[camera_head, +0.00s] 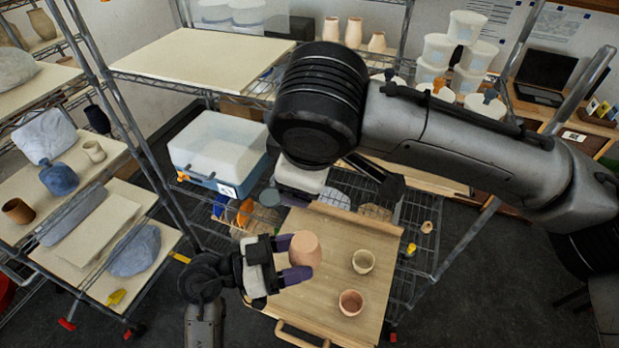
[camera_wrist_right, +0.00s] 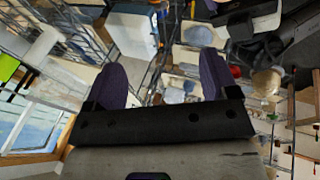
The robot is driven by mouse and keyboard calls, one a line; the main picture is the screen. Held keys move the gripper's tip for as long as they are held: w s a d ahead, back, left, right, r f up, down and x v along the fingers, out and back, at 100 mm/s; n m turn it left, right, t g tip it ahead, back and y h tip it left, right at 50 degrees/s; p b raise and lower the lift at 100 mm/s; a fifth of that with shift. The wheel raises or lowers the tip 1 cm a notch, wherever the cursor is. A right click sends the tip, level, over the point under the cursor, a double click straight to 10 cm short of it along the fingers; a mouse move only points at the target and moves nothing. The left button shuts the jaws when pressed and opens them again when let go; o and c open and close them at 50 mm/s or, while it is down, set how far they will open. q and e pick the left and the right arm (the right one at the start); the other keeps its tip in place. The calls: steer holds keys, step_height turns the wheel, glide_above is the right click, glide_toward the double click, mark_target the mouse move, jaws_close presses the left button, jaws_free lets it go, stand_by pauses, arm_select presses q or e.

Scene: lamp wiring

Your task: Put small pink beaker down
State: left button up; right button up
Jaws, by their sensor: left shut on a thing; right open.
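My left gripper (camera_head: 289,259) is shut on a small pink beaker (camera_head: 306,249), with its purple fingers at the beaker's left side. The beaker is over the left part of a wooden board (camera_head: 327,232); its opening does not show, and I cannot tell whether its base touches the board. A pale beaker (camera_head: 363,262) and a reddish-pink beaker (camera_head: 350,302) stand on the board to its right, apart from it. My right gripper (camera_wrist_right: 162,82) is open and empty in the right wrist view; in the head view it is largely hidden behind my right arm.
The board lies on a wire-rack shelf. A white and blue tub (camera_head: 219,151) stands behind it to the left. Shelves at left hold pottery, including a brown cup (camera_head: 18,211). White lidded tubs (camera_head: 437,50) stand at the back right. The board's front left is clear.

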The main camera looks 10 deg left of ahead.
mark_target(299, 241)
steer(key=s+f+g, duration=0.1)
steer(key=f, duration=0.3)
steer(key=s+f+g, duration=0.1)
steer(key=f+g, duration=0.1)
steer(key=f, duration=0.3)
steer(key=s+f+m+g, duration=0.1)
steer(key=f, duration=0.3)
steer(key=shift+s+a+f, duration=0.15)
steer(key=shift+s+a, duration=0.1)
steer(key=shift+a, duration=0.1)
steer(key=c, duration=0.9)
arm_select(q)
steer(key=o, duration=1.1)
steer(key=shift+c, duration=0.2)
arm_select(e)
steer(key=shift+c, duration=0.5)
